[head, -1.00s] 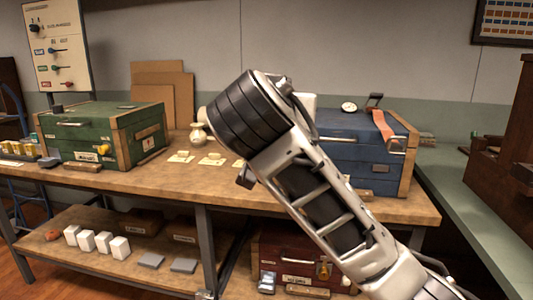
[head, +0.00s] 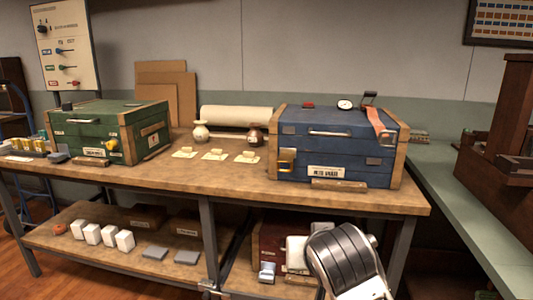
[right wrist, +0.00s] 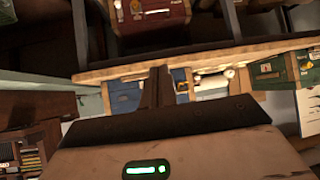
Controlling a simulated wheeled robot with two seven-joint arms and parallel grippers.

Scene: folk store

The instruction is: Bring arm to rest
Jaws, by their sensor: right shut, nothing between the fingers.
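My right gripper (right wrist: 157,88) shows in the right wrist view with its two dark fingers together and nothing between them. In that view the scene appears upside down, with the table edge behind the fingers. In the head view only a part of my right arm (head: 345,262) shows, low at the bottom right in front of the lower shelf; its gripper is out of that view. My left arm and gripper are in neither view.
A red chest (head: 268,240) stands on the lower shelf, partly behind my arm. A green side counter (head: 450,200) runs along the right.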

